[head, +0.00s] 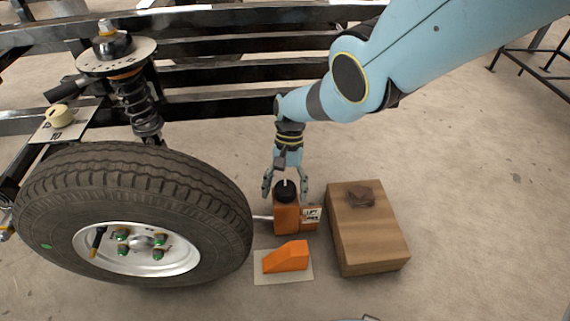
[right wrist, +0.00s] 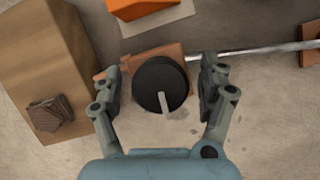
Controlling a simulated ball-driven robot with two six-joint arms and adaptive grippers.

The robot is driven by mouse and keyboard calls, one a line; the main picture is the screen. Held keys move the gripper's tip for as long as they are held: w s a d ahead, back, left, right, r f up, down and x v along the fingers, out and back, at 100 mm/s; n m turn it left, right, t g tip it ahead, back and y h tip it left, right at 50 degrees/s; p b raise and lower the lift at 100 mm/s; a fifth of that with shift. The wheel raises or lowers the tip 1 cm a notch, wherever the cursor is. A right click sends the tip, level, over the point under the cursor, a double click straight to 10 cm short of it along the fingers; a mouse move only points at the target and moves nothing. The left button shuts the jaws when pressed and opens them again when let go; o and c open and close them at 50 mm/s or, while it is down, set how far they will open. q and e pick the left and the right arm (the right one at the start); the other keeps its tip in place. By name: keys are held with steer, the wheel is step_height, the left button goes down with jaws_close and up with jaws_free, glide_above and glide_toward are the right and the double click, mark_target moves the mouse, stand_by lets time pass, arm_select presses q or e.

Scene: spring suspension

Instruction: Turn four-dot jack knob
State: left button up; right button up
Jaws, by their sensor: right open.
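The jack is an orange block (head: 287,217) on the floor, with a label reading "LIFT" on its right side. Its black round knob (head: 285,190) sits on top and has a pale pointer bar. In the right wrist view the knob (right wrist: 160,84) lies between my fingers, the bar pointing toward the wrist. My right gripper (head: 283,186) is open over the knob, one finger on each side. The right finger looks close to it, but I cannot tell if it touches. No dots can be made out on the knob. My left gripper is not in view.
A wooden block (head: 367,235) with a small brown piece stands right of the jack. An orange wedge (head: 287,257) on a pale plate lies in front. A large tyre (head: 135,165) and a coil spring (head: 141,108) are at left. Open floor lies at right.

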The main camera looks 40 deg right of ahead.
steer(key=shift+w+d+r, duration=0.2)
steer(key=shift+w+r, duration=0.05)
steer(key=shift+r, duration=0.25)
steer(key=v, duration=1.1)
steer(key=shift+s+f, duration=0.1)
